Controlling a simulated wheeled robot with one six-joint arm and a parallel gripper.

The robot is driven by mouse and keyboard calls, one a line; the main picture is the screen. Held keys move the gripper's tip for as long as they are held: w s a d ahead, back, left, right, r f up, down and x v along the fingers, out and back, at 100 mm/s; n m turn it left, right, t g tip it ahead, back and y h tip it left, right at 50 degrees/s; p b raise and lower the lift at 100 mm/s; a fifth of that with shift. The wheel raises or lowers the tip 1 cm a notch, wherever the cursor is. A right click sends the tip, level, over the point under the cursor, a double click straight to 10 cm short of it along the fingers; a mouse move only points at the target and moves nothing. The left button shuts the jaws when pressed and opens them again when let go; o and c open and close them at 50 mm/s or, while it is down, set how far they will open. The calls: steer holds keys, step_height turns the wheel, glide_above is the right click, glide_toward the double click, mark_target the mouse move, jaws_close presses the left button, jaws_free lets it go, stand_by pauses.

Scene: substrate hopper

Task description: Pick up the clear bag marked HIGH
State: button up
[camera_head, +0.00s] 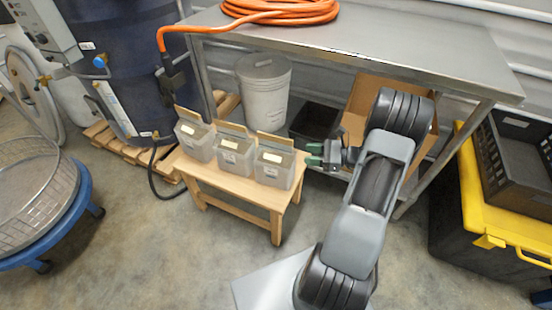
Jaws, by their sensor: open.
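Three similar grey, see-through-looking containers stand in a row on a small wooden bench (240,190): a left one (198,143), a middle one (234,160) and a right one (274,169). Each has a pale label and a tan flap standing at its back. The labels are too small to read, so I cannot tell which is marked HIGH, or whether they are bags. My gripper (313,154), with green fingertips, is open and empty. It points left, just right of the right container, and appears apart from it.
A steel table (400,45) with a coiled orange hose (280,10) stands behind the bench. Under it are a lidded grey bucket (263,90), a black bin (315,122) and a cardboard box (365,95). A yellow-lidded black crate (480,215) is right. Floor in front is clear.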

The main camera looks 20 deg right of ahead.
mark_target(283, 140)
steer(key=w+m+t, duration=0.1)
steer(key=w+a+m+t, duration=0.1)
steer(key=w, duration=0.2)
steer(key=shift+w+a+f+m+t+h+b, duration=0.2)
steer(key=shift+w+f+m+t+h+b, duration=0.1)
steer(key=shift+w+f+m+t+h, duration=0.1)
steer(key=shift+b+x, duration=0.75)
steer(key=shift+x, duration=2.6)
steer(key=shift+w+d, duration=0.1)
steer(key=shift+w, duration=0.05)
steer(key=shift+f, duration=0.1)
jaws_close()
